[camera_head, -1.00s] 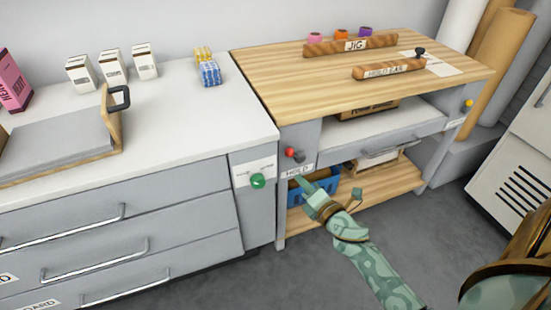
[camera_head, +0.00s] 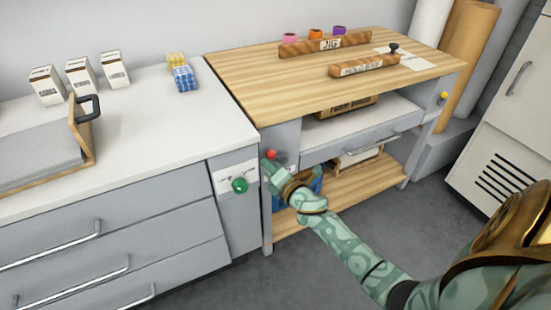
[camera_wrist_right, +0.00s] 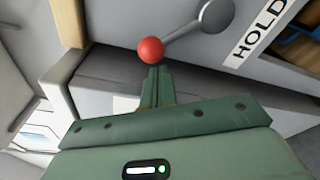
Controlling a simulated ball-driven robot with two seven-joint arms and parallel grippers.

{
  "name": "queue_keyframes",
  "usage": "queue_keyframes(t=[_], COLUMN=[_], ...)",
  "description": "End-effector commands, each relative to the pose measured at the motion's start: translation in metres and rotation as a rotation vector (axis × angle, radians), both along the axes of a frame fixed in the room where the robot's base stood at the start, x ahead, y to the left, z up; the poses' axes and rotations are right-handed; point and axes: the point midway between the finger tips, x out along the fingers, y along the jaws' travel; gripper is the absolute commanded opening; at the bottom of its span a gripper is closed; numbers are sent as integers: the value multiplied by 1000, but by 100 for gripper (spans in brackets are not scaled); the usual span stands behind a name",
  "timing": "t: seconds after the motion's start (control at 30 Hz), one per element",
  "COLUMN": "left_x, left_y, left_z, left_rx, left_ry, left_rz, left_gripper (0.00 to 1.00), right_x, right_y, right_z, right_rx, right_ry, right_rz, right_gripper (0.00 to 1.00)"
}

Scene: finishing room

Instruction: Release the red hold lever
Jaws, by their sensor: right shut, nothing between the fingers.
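The red hold lever has a red ball knob (camera_head: 271,154) on the front left of the wooden-topped bench. In the right wrist view the red knob (camera_wrist_right: 150,50) sits on a grey rod that runs up and right to a round grey pivot (camera_wrist_right: 217,14). A HOLD label (camera_wrist_right: 259,30) is beside the pivot. My right gripper (camera_head: 266,165) is just below the knob in the head view. Its shut fingers (camera_wrist_right: 153,75) point at the knob, with their tips at its lower edge; I cannot tell whether they touch. My left gripper is not in view.
A green knob (camera_head: 240,185) is on the white cabinet left of the lever. A blue bin (camera_head: 312,185) on the lower shelf is partly behind my right arm. A yellow knob (camera_head: 444,96) is at the bench's right. Grey floor is open in front.

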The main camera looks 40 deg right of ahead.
Motion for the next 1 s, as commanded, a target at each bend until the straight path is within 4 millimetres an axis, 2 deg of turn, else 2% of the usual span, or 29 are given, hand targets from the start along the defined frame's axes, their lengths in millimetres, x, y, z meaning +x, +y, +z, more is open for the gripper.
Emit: queue_keyframes(t=[0.13, 0.4, 1.0], left_x=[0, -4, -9], left_y=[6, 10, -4], left_z=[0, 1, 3], left_rx=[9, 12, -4], left_ry=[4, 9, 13], left_rz=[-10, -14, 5], left_gripper=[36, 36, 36], right_x=[8, 9, 8], right_y=[-1, -1, -5], right_z=[-1, 0, 6], right_rx=[0, 0, 79], right_ry=[1, 0, -19], right_rz=[0, 0, -1], right_gripper=[0, 0, 0])
